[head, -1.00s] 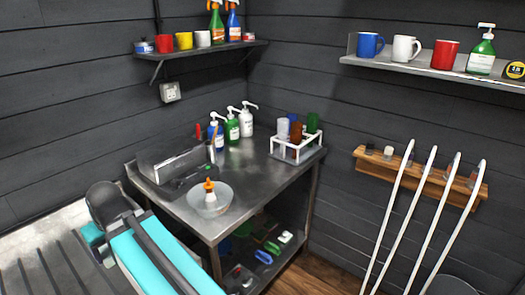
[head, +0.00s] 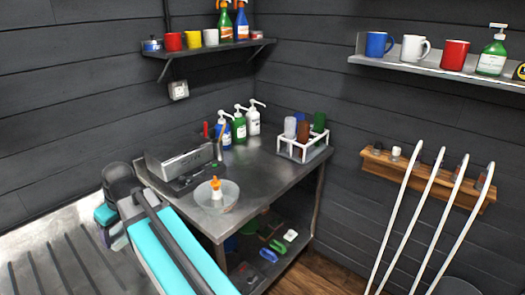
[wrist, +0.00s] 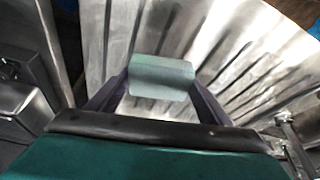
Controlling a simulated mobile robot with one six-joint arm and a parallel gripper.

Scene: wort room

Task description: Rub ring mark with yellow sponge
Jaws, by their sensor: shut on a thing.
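In the wrist view my gripper (wrist: 162,88) is shut on a pale grey-green block (wrist: 162,72), shaped like a sponge. No yellow shows on it from this side. The block is in front of a ribbed steel draining surface (wrist: 235,50); I cannot tell whether it touches it. The same ribbed surface (head: 60,268) shows at the lower left of the head view. I cannot make out a ring mark in either view.
Shelves with mugs (head: 376,44) hang on the walls. Several white-handled tools (head: 420,215) lean at the right.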

